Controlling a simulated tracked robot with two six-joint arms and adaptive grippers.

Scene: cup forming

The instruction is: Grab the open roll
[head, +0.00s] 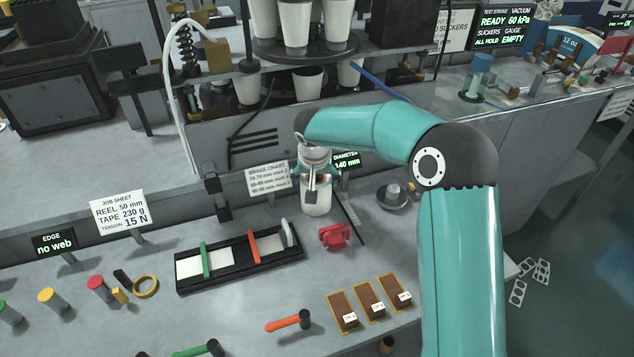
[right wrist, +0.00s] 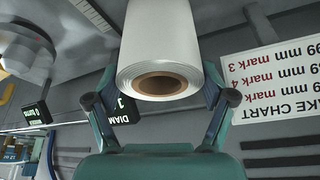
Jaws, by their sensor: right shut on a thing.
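A white roll (head: 316,199) stands upright at the back of the bench, below my right arm. In the right wrist view the roll (right wrist: 162,40) shows its wound end and brown core, between the two fingers. My right gripper (head: 312,178) is shut on the roll, with a finger at either side of it in the right wrist view (right wrist: 168,85). Part of the roll is hidden behind the gripper in the head view. My left gripper is not in view.
A brake chart sign (head: 269,180) and a diameter display (head: 346,160) stand close by the roll. A red clamp-like part (head: 334,236) and a black tray (head: 185,287) lie in front. Brown blocks (head: 342,311) lie near the bench's front edge.

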